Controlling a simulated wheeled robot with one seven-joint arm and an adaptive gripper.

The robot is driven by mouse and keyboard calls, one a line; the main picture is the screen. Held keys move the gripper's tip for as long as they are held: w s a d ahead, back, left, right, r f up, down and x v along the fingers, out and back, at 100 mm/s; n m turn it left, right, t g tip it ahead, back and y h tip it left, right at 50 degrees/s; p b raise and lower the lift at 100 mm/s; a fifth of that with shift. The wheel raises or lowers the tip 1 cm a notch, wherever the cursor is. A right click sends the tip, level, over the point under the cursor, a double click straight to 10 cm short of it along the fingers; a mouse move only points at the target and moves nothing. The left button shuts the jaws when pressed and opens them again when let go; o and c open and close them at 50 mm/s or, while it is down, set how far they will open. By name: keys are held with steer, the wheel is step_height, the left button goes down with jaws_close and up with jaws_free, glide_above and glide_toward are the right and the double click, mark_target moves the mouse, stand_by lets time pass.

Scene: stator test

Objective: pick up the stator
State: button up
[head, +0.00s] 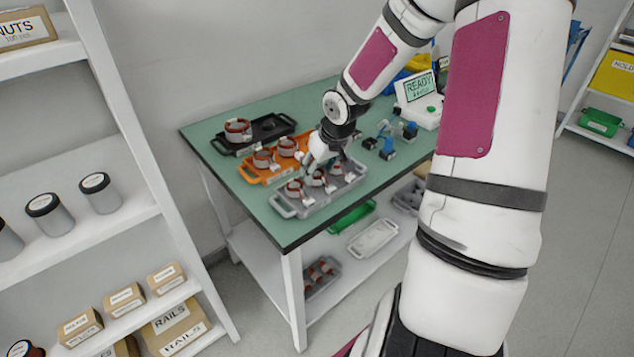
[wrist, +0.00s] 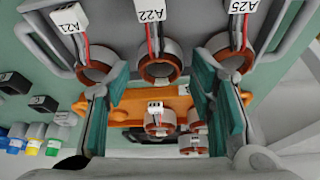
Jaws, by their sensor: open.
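Copper-and-grey ring-shaped stators stand in a grey tray (head: 312,207) at the front of the green table. In the wrist view they carry white tags: stator A21 (wrist: 95,72) at left, stator A22 (wrist: 160,70) in the middle, stator A25 (wrist: 231,62) at right. My gripper (wrist: 160,84) is open and empty, its teal pads spread either side of the middle stator in the picture; I cannot tell whether they reach around it. In the head view my gripper (head: 318,163) hangs low over the grey tray and partly hides it.
An orange tray (head: 254,176) with stators sits behind the grey one, and a black tray (head: 224,146) with one stator behind that. A READY display (head: 419,88) and small blue-and-black parts (head: 388,150) stand at right. Shelves (head: 150,212) flank the table's left.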

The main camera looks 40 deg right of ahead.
steer(key=shift+b+x, duration=0.35)
steer(key=shift+x, duration=0.85)
steer(key=c, duration=1)
steer(key=shift+r, duration=0.1)
steer(key=shift+c, duration=0.2)
